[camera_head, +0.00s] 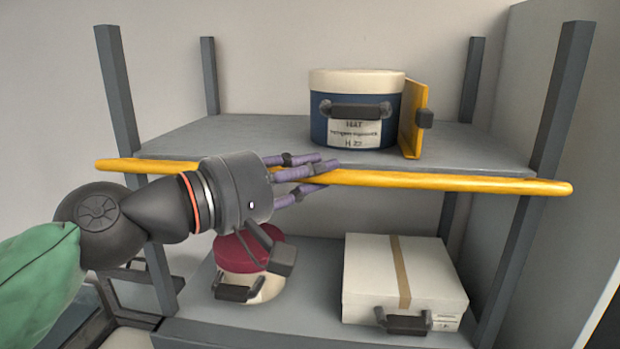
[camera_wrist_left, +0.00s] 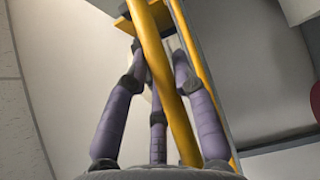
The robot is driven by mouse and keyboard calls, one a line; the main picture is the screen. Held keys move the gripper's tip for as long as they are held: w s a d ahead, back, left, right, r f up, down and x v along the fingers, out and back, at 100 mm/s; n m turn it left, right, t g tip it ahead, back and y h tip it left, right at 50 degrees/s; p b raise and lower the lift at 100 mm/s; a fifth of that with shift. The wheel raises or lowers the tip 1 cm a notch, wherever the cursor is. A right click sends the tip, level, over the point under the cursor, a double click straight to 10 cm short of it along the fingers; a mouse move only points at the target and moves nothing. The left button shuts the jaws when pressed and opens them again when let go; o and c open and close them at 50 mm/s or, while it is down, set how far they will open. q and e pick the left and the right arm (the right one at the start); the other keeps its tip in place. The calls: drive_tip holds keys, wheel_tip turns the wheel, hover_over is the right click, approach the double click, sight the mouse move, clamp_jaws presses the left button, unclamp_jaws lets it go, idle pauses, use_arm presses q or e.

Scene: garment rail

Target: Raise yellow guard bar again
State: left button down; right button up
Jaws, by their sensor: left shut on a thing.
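The yellow guard bar (camera_head: 430,180) runs across the front of the upper shelf, just below its front edge, from the left post to the right post. My left gripper (camera_head: 325,172) comes in from the left with its purple fingers around the bar, left of the bar's middle. In the left wrist view the guard bar (camera_wrist_left: 165,75) passes between the fingers of the left gripper (camera_wrist_left: 158,75), which are closed on it. My right gripper is not in view.
A blue hat box (camera_head: 345,112) with a cream lid stands on the upper shelf (camera_head: 225,132), beside a yellow upright plate (camera_head: 412,120). On the lower shelf (camera_head: 240,322) are a red-lidded round box (camera_head: 245,255) and a white box (camera_head: 370,275). Grey posts (camera_head: 562,95) stand at the corners.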

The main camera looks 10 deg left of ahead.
use_arm(q)
drive_tip(key=shift+w+r, duration=0.25)
drive_tip(key=shift+r, duration=0.45)
drive_tip(key=c, duration=1)
unclamp_jaws()
drive_tip(key=shift+s, duration=0.1)
drive_tip(key=v, duration=1.2)
drive_tip(key=shift+f, duration=0.1)
